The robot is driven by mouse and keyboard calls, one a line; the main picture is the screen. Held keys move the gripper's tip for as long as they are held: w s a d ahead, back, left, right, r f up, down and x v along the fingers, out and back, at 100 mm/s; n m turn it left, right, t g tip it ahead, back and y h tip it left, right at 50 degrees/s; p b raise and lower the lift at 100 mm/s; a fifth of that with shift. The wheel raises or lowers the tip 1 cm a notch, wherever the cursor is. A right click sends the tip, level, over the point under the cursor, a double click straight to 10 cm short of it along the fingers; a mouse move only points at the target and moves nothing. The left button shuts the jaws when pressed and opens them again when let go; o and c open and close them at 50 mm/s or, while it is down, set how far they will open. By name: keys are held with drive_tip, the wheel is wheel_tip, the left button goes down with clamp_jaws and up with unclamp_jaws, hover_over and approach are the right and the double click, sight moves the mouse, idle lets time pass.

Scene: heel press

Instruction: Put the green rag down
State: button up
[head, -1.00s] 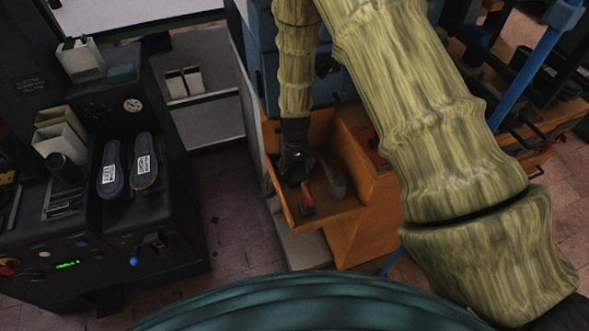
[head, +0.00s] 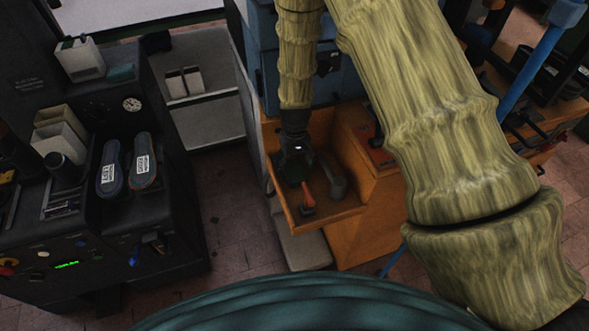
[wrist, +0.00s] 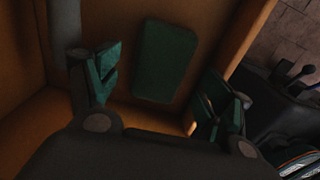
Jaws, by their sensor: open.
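The green rag (wrist: 165,60) is a dark green, flat, rounded rectangle in the wrist view. It lies on the floor of the orange wooden tray (wrist: 120,20). My gripper (wrist: 168,88) is open, with one finger on each side of the rag and visible gaps between. The fingers have green patterned pads. In the head view my gripper (head: 296,160) points down into the orange tray (head: 325,222); the rag there is mostly hidden by the gripper and shadow.
A red-tipped tool (head: 307,203) and a grey curved piece (head: 334,180) lie in the tray close to my gripper. A dark machine (head: 165,215) with two labelled shoe-shaped pieces stands left. A small teal block (head: 121,72) sits on it. Floor between is clear.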

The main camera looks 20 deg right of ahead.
sight(295, 170)
wheel_tip(295, 170, up, 9)
drive_tip(key=b, duration=0.1)
drive_tip(key=shift+r+b, duration=0.2)
drive_tip(key=shift+b, duration=0.1)
idle(0.6)
